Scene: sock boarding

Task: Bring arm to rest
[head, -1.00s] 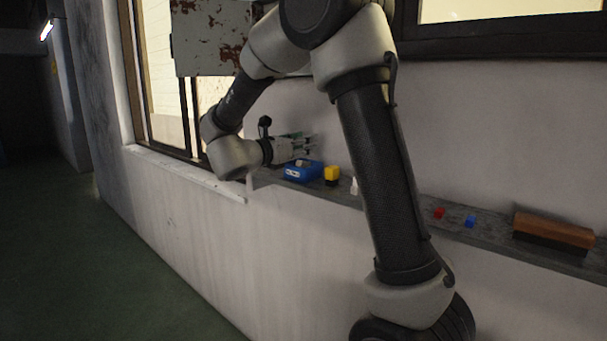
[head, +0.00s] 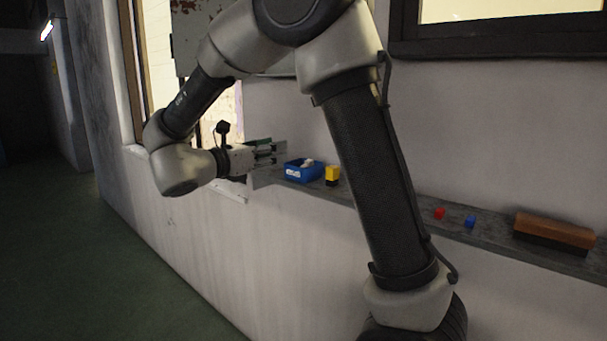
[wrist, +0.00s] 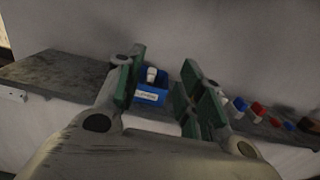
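My gripper (head: 280,152) is at the end of my bent arm, left of a small blue bin (head: 297,176) on the wall ledge and apart from it. In the wrist view my gripper's (wrist: 162,82) green-padded fingers stand wide apart with nothing held between them. The blue bin also shows beyond the fingers in the wrist view (wrist: 147,102), with a white label on its front and a whitish object (wrist: 151,74) in it.
The grey ledge (head: 440,203) runs along the wall. It bears a yellow-and-black block (head: 332,175), a red block (head: 439,213), a blue block (head: 470,222) and a wood-backed eraser (head: 554,231). A window opening is at left. Green floor (head: 120,270) lies clear below.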

